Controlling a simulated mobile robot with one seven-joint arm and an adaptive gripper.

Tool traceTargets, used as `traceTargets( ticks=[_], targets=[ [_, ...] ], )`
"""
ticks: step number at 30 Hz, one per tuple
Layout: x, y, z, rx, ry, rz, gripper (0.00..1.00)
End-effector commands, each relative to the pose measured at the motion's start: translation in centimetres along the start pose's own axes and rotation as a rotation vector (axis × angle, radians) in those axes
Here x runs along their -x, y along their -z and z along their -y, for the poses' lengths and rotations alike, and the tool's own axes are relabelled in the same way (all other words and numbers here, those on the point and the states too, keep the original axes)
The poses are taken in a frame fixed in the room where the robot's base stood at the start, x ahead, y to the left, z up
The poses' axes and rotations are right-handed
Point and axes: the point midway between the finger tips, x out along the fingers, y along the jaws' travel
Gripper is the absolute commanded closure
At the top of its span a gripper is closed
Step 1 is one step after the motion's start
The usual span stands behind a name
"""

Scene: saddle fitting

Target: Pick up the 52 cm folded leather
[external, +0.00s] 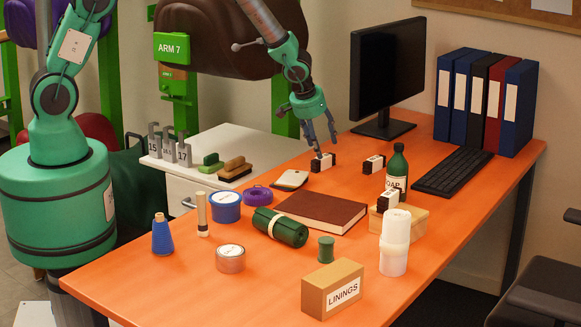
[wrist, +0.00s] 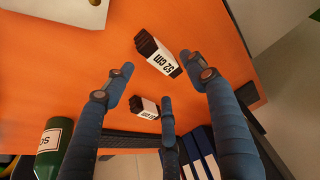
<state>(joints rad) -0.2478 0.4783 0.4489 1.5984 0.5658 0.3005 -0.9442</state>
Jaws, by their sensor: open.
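The 52 cm folded leather (wrist: 158,56) is a small dark brown bundle with a white band reading "52 cm". It lies on the orange table, and in the external view it is the bundle (external: 322,162) just below my fingers. My gripper (external: 322,144) is open and empty above it, pointing down. In the wrist view the spread fingers of my gripper (wrist: 160,80) lie around and below the bundle in the picture, without visible contact. A similar banded bundle (external: 373,164) lies to the right; it also shows in the wrist view (wrist: 145,107), its label hard to read.
A third banded bundle (external: 388,201) sits on a wooden box (external: 414,220). The green soap bottle (external: 397,168), keyboard (external: 453,172) and monitor (external: 386,70) stand to the right. A brown book (external: 322,211) and pale patch (external: 291,180) lie nearer the front.

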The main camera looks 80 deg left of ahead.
Motion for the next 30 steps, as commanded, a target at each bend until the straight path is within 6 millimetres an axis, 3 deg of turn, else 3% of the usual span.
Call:
traceTargets(
  ticks=[13, 30],
  targets=[
    [-0.5, 0.0, 0.0, 0.0, 0.0, 0.0, 0.44],
    [-5.1, 0.0, 0.0, 0.0, 0.0, 0.0, 0.44]
  ],
)
